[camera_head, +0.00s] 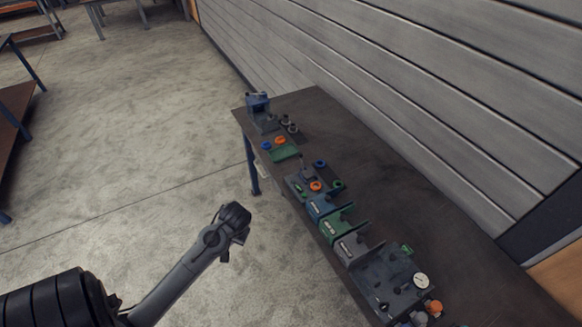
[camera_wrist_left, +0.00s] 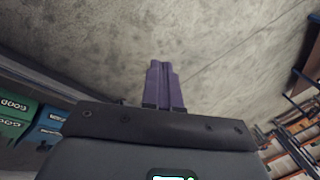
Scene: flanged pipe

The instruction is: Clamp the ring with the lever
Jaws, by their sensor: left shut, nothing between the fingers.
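My left gripper (camera_head: 236,225) hangs over the floor to the left of the table, apart from everything on it. In the left wrist view its two purple fingers (camera_wrist_left: 163,85) are closed together with nothing between them. Several small rings lie on the table: an orange ring (camera_head: 280,140) and a blue ring (camera_head: 266,146) near the far end, and another orange ring (camera_head: 316,186) on a dark fixture. A blue-grey fixture (camera_head: 258,107) stands at the far end. I cannot tell which ring or part is the clamp with the lever. My right gripper is not in view.
The long dark table (camera_head: 365,185) runs beside a panelled wall (camera_head: 430,80). Blue, green and grey bins (camera_head: 335,222) line its left edge. A grey plate with a white dial (camera_head: 421,280) is at the near end.

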